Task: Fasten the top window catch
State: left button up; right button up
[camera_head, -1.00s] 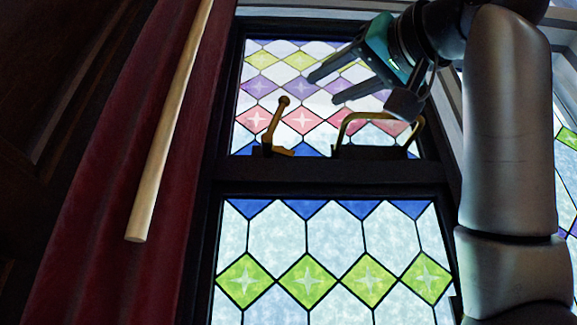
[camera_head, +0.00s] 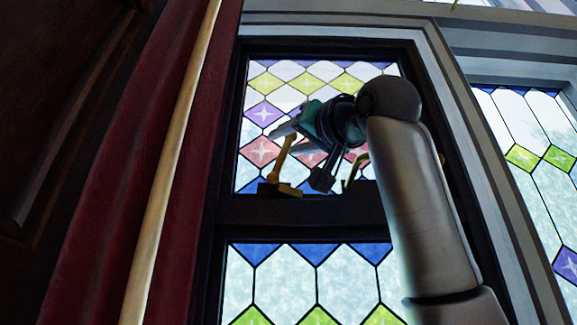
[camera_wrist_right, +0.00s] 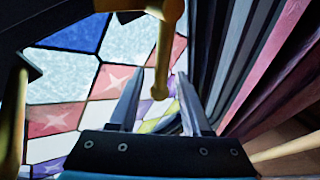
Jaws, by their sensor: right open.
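The top window catch (camera_head: 280,167) is a small brass lever on the dark rail below the upper stained-glass pane. Its arm stands up, leaning slightly right. My right gripper (camera_head: 287,141) is at the lever's upper end, fingers open and pointing left. In the right wrist view, the brass lever (camera_wrist_right: 166,50) comes down from the top, and its rounded end shows between the two open fingers (camera_wrist_right: 159,78). I cannot tell whether either finger touches it. The lever's top is partly hidden by the gripper in the head view. My left gripper is not in view.
A brass handle (camera_head: 352,172) on the same rail is partly hidden behind my right arm; it also shows in the wrist view (camera_wrist_right: 13,120). A red curtain (camera_head: 108,230) and a pale wooden pole (camera_head: 168,185) hang left of the window. Another stained-glass window (camera_head: 535,150) is at right.

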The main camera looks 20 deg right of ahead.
jog(key=shift+w+a+r, duration=0.1)
jog(key=shift+w, duration=0.1)
jog(key=shift+c, duration=0.2)
grip_shut()
dwell(1.2)
